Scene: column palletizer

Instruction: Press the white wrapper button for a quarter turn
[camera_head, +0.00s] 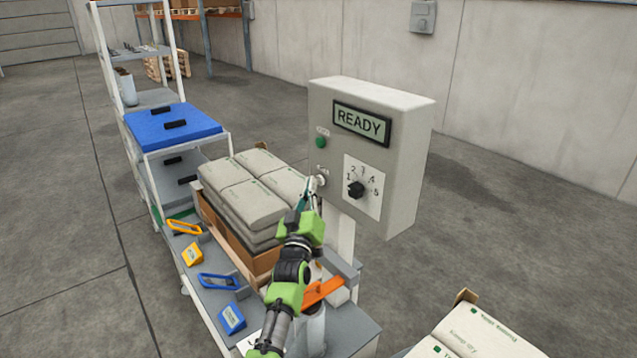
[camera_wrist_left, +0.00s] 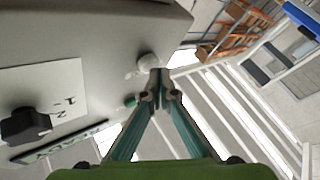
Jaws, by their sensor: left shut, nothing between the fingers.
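A grey control box (camera_head: 325,105) stands on a post, its display (camera_head: 362,122) reading READY. The white button (camera_head: 321,181) is low on the left side of its front face, below a green button (camera_head: 320,142). The white button also shows in the left wrist view (camera_wrist_left: 150,62), right beyond the fingertips. My left gripper (camera_head: 313,184) is shut and empty, its tips at the white button and partly covering it. I cannot tell whether the tips touch it. It shows in the left wrist view (camera_wrist_left: 158,84) too. My right gripper is out of view.
A black dial (camera_head: 356,189) sits right of the white button. Stacked sacks (camera_head: 250,190) lie behind my left arm. An orange bar (camera_head: 322,291) lies beside my forearm. More sacks (camera_head: 470,335) are at bottom right.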

